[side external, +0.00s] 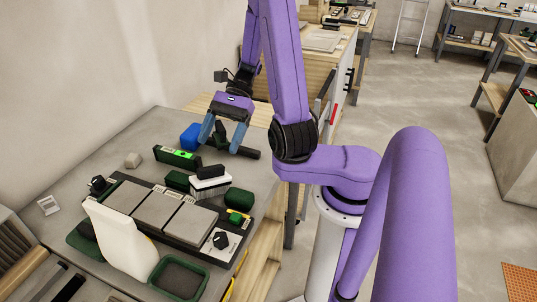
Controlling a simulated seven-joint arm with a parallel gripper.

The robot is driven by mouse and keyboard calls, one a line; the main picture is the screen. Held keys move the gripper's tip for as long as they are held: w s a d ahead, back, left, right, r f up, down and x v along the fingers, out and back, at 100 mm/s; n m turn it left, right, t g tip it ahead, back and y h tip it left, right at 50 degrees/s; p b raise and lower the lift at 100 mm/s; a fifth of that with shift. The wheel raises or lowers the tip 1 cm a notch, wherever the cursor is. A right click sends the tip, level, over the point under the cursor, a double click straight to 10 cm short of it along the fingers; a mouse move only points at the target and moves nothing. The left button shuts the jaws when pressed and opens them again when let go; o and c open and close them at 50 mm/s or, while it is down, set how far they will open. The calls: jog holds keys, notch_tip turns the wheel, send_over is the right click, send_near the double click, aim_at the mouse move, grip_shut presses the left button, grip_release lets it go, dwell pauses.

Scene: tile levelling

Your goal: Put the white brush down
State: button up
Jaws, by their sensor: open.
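The white brush (209,183) appears to be the white block with a black top that sits upright on the grey work table (145,128), among dark green blocks. Its underside is partly hidden, so I cannot tell exactly what it rests on. My gripper (219,146) is open, with its two blue fingers apart, above and slightly beyond the brush. Nothing shows held between the fingers. A short black cylinder (246,152) lies close to the right fingertip; I cannot tell whether they touch.
A dark board with grey tiles (157,208) lies in front of the brush. A green-lit level (177,157) and a blue block (190,137) are behind. A cream upright bag (121,242) and a green tray (178,277) stand nearer. The table's back left is mostly clear.

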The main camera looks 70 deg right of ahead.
jog(key=a+n+g, duration=0.1)
jog(key=n, duration=0.1)
jog(key=a+n+g+h, duration=0.1)
jog(key=n, duration=0.1)
jog(key=shift+s+g+h, duration=0.15)
jog(key=shift+g+h, duration=0.15)
jog(key=shift+g, duration=0.1)
jog(key=s+a+r+n+t+h, duration=0.1)
jog(key=s+n+h, duration=0.3)
jog(key=n, duration=0.9)
jog(key=s+a+r+n+t+h, duration=0.1)
jog(key=s+a+r+n+h, duration=0.1)
jog(key=s+n, duration=0.9)
jog(key=shift+s+a+n+h, duration=0.2)
jog(key=shift+a+n+h, duration=0.55)
jog(key=shift+n+h, duration=0.55)
jog(key=shift+o, duration=0.5)
jog(key=shift+r, duration=0.1)
